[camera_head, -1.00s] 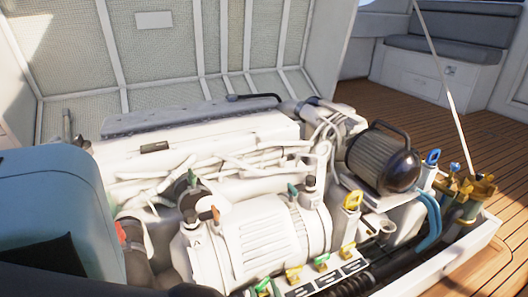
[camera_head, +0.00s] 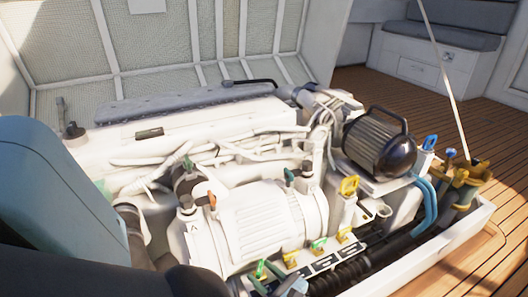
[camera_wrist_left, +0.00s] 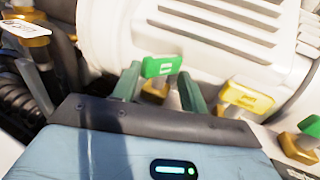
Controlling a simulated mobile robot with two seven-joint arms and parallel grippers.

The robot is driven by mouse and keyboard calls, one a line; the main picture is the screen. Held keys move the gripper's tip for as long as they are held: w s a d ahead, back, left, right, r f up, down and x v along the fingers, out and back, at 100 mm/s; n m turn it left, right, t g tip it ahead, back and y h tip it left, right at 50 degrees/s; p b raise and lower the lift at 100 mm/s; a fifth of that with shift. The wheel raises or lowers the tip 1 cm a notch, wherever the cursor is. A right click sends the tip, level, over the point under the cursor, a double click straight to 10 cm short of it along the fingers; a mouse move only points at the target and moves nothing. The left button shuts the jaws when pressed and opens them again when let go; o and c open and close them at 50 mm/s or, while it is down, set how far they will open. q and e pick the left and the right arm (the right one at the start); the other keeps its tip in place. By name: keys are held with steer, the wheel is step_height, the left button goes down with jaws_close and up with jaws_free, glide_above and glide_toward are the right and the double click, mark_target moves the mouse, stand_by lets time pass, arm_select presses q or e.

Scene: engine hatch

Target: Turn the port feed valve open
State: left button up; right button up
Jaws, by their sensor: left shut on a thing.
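A row of small valve handles sits along the front of the white engine, above a dark strip of labels (camera_head: 318,262) too small to read. The leftmost handle is green (camera_wrist_left: 161,66), then comes a yellow one (camera_wrist_left: 247,98) and another green one (camera_wrist_left: 312,126). In the head view the yellow handle (camera_head: 290,258) and second green handle (camera_head: 318,243) are clear. My left gripper (camera_wrist_left: 158,88) is shut on the leftmost green handle, its green fingers on either side. It also shows low in the head view (camera_head: 271,273). I cannot tell which label marks the port feed valve. My right gripper is out of view.
A yellow ring handle (camera_head: 349,186) and a dark motor with a carry handle (camera_head: 380,148) stand right of the row. Black corrugated hose (camera_head: 325,277) runs in front. The white hatch edge (camera_head: 450,240) borders the right; wooden deck (camera_head: 480,130) lies beyond.

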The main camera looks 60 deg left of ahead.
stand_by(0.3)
arm_select(q)
steer(key=o, duration=0.9)
steer(key=shift+o, duration=0.2)
steer(key=v, duration=0.7)
steer(key=shift+d+p, duration=0.3)
steer(key=shift+d, duration=0.05)
steer(key=shift+w, duration=0.15)
steer(key=shift+c, duration=0.4)
